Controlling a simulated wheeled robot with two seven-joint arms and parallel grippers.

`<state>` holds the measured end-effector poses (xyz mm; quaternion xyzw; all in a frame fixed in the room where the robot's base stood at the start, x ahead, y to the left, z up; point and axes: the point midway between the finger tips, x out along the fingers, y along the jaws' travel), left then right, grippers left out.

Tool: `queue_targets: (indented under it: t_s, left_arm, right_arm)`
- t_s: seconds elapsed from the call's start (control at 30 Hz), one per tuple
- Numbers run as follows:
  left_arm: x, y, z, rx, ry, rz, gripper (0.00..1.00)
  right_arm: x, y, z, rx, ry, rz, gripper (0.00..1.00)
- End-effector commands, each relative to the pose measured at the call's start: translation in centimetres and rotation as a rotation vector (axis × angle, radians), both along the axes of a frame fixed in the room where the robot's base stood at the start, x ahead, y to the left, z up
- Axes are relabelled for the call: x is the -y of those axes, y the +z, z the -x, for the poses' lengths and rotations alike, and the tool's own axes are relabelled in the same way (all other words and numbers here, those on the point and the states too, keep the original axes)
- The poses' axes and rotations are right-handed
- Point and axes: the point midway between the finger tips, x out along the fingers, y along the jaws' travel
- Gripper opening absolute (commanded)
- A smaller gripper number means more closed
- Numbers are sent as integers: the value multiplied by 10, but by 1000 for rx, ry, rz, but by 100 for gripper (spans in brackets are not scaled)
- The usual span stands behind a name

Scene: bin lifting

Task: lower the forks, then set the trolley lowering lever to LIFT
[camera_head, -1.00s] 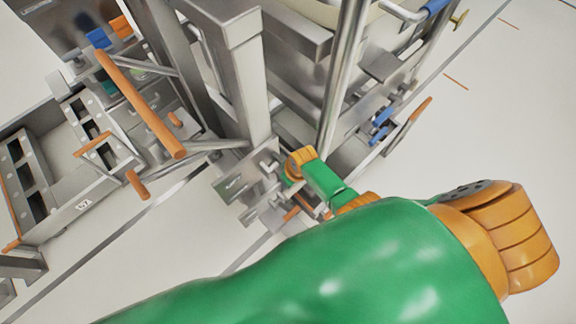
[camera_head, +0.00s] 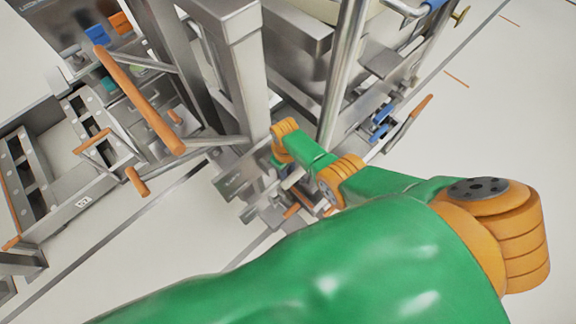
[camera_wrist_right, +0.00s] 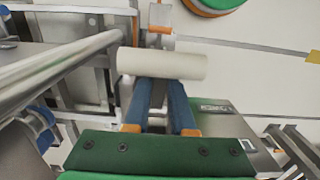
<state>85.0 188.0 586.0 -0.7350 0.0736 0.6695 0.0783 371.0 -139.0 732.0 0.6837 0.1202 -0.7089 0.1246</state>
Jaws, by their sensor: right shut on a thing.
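My right gripper (camera_wrist_right: 160,95) shows in the right wrist view with its two blue fingers shut on a cream cylindrical handle (camera_wrist_right: 185,66). The handle lies crosswise at the fingertips. In the head view my right gripper (camera_head: 284,172) points down beside the metal post, and my wrist partly hides it. The pale handle (camera_head: 294,178) is small there, among metal plates low on the frame. I take it for the lever, but no LIFT mark is readable. The forks cannot be told apart from the other metal parts. My left gripper is not in view.
A steel frame with a thick post (camera_head: 245,75) and a shiny round tube (camera_head: 343,70) stands close to my right wrist. A long orange handle (camera_head: 140,100) is at the left. Blue-knobbed parts (camera_head: 380,130) are at the right. Pale floor (camera_head: 500,110) is open beyond.

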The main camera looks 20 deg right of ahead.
Motion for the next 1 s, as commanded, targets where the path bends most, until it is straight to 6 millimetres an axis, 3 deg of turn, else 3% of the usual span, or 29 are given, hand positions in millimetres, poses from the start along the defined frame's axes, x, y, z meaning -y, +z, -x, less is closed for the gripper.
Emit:
queue_targets:
  t_s: [0.2, 0.23, 0.3, 0.33, 0.6, 0.8, 1.0]
  left_arm:
    - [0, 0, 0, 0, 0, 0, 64]
    - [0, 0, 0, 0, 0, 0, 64]
    - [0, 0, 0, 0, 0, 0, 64]
    - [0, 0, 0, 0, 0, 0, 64]
    - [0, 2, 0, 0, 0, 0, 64]
    - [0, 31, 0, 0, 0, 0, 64]
    - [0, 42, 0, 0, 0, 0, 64]
  right_arm:
    - [-1, 2, -4, 12, 0, -2, 0]
    - [-1, 2, -4, 12, 0, -2, 30]
    - [0, 1, -3, 10, 0, -2, 49]
    - [0, 1, -3, 9, 0, -1, 52]
    - [0, 2, -1, 5, 0, -1, 52]
    - [-1, 45, -3, 7, 0, -1, 52]
    - [-2, 71, -5, 7, 0, -1, 52]
